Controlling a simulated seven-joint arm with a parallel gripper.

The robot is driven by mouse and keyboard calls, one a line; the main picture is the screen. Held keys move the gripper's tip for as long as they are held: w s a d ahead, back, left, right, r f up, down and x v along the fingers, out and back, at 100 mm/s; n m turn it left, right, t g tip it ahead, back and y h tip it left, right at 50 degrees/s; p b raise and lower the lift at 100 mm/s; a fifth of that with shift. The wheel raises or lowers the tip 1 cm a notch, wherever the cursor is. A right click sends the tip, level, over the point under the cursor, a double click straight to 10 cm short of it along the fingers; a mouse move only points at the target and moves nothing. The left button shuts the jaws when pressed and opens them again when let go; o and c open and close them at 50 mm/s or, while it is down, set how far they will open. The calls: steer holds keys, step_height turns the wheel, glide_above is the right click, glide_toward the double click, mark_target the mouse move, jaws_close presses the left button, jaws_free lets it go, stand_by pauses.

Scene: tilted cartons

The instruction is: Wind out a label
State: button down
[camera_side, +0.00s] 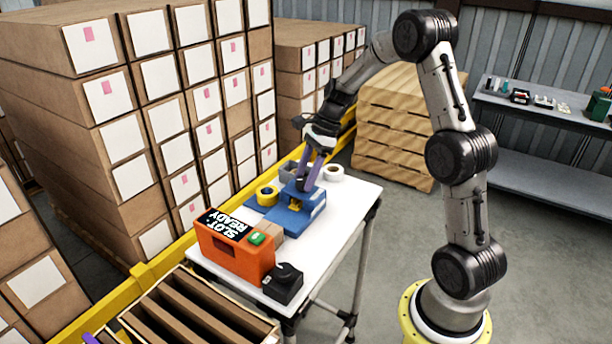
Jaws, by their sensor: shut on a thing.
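My gripper (308,178) has purple fingers and points down at the blue device (312,208) on the white table. It is shut on a small part at the top of this device, which the fingers mostly hide. An orange machine (233,251) with a black "SLOT READY" sign (225,225) and a green button (257,238) stands at the table's near left. A black box with a knob (284,283) stands beside it. No label strip can be made out at this size.
A yellow roll (266,195) and a white roll (334,172) are near the blue device. A brown block (268,230) sits behind the orange machine. Stacked cartons (150,110) and a yellow rail (165,262) border the table's left. The table's right side (345,208) is clear.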

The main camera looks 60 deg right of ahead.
steer(key=n+g, duration=0.1)
steer(key=n, duration=0.1)
steer(key=n+g, duration=0.1)
steer(key=n, duration=0.2)
steer(key=shift+w+d+n, duration=0.1)
steer(key=shift+w+n, duration=0.05)
steer(key=shift+n, duration=0.15)
steer(key=n+g, duration=0.2)
steer(key=n, duration=0.3)
steer(key=shift+w, duration=0.15)
steer(key=n+g, duration=0.1)
steer(key=n, duration=0.2)
steer(key=n+h, duration=0.1)
steer(key=n, duration=0.1)
steer(key=shift+w+n+g, duration=0.15)
steer(key=shift+n+g, duration=0.25)
steer(key=shift+a+n+g+h, duration=0.2)
steer(key=shift+n+h, duration=0.25)
steer(key=shift+n, duration=0.7)
steer(key=shift+a+n+g+h, duration=0.15)
steer(key=shift+n+h, duration=0.3)
steer(key=shift+n, duration=0.7)
steer(key=shift+d, duration=0.1)
steer(key=shift+c, duration=1.4)
jaws_free()
steer(key=v, duration=1.3)
steer(key=shift+w+r, duration=0.3)
steer(key=shift+r, duration=0.05)
